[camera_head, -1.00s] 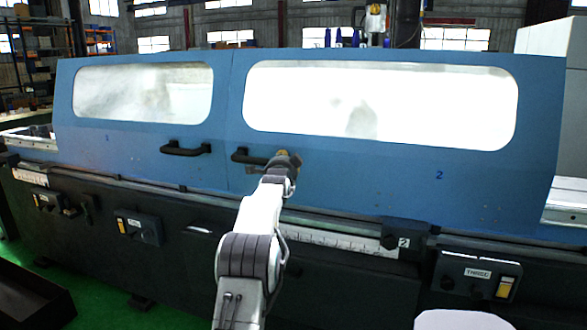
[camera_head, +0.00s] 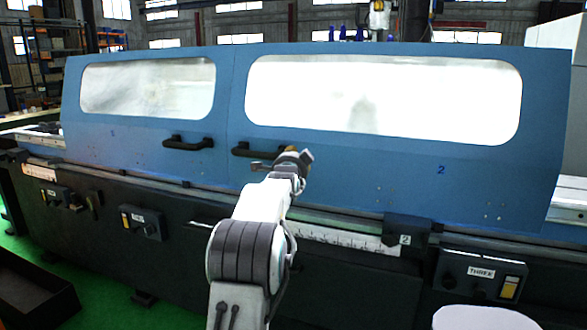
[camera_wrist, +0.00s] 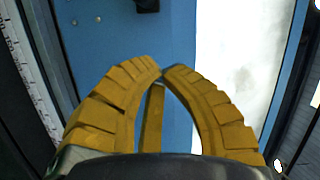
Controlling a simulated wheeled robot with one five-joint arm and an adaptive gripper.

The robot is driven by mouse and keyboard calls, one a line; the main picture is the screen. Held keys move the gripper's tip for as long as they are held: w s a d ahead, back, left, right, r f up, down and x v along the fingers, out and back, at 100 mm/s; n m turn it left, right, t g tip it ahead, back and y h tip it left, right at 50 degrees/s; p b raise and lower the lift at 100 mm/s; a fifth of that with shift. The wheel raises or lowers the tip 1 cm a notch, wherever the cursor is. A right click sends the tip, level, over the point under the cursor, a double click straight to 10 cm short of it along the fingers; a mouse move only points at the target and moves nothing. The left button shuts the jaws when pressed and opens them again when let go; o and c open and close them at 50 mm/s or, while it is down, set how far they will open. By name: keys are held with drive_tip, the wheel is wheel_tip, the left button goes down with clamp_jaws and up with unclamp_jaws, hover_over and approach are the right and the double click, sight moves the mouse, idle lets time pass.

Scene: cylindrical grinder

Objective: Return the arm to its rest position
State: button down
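My gripper (camera_head: 291,150) is in front of the blue door of the grinder (camera_head: 400,180), just right of the right door's black handle (camera_head: 258,151). In the wrist view the two yellow ribbed fingers (camera_wrist: 162,69) curve together and their tips meet. No object shows between them, only a narrow yellow strip behind. My arm reaches up and forward from the bottom of the head view, bent at its dark joint. Whether the gripper touches the handle is hard to tell in the head view; in the wrist view the fingers are clear of any handle.
The left door's black handle (camera_head: 188,143) is to the left. Below the doors run a ledge with a white scale (camera_head: 345,239) and control boxes, one marked THREE (camera_head: 481,272). A dark bin (camera_head: 35,290) stands on the green floor at lower left. A white round surface (camera_head: 483,318) is at lower right.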

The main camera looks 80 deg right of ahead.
drive_tip(key=shift+s+a+r+b, duration=0.15)
drive_tip(key=shift+a+b, duration=0.35)
drive_tip(key=shift+a, duration=1.8)
